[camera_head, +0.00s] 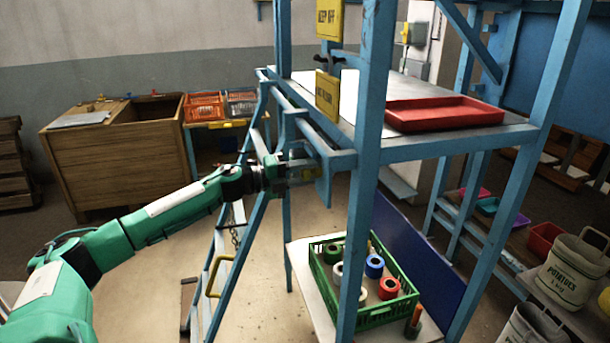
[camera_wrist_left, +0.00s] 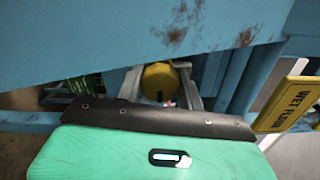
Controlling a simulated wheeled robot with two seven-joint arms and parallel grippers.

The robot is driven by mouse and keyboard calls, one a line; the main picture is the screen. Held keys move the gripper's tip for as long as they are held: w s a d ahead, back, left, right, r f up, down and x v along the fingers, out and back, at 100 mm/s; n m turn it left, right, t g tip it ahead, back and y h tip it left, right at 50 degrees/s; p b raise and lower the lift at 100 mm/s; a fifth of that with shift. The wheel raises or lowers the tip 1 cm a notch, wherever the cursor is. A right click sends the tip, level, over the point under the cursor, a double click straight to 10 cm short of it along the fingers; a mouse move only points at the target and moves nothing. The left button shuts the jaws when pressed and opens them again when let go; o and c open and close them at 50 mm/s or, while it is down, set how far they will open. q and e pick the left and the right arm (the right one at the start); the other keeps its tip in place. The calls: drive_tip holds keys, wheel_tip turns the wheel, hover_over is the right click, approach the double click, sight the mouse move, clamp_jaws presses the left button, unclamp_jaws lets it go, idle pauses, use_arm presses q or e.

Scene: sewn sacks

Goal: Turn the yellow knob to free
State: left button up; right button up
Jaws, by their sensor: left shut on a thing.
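The yellow knob (camera_wrist_left: 160,80) is round and shows in the left wrist view between the two grey fingers of my left gripper (camera_wrist_left: 161,88). A dark mark shows on its lower part, near the middle. In the head view my left gripper (camera_head: 303,172) is at the blue frame, beside a blue bracket (camera_head: 325,187). There I cannot make out the knob, which the gripper and frame hide. My left gripper is shut on the knob. I cannot read any free marking. My right gripper is not in view.
A blue post (camera_head: 365,150) stands just right of the gripper. A blue beam (camera_wrist_left: 200,35) crosses close above it in the wrist view. A yellow sign (camera_wrist_left: 288,106) hangs nearby. A green crate of spools (camera_head: 383,308) stands below; a red tray (camera_head: 443,114) lies on the upper shelf.

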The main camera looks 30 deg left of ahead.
use_arm(q)
drive_tip(key=shift+f, duration=0.1)
drive_tip(key=o, duration=1)
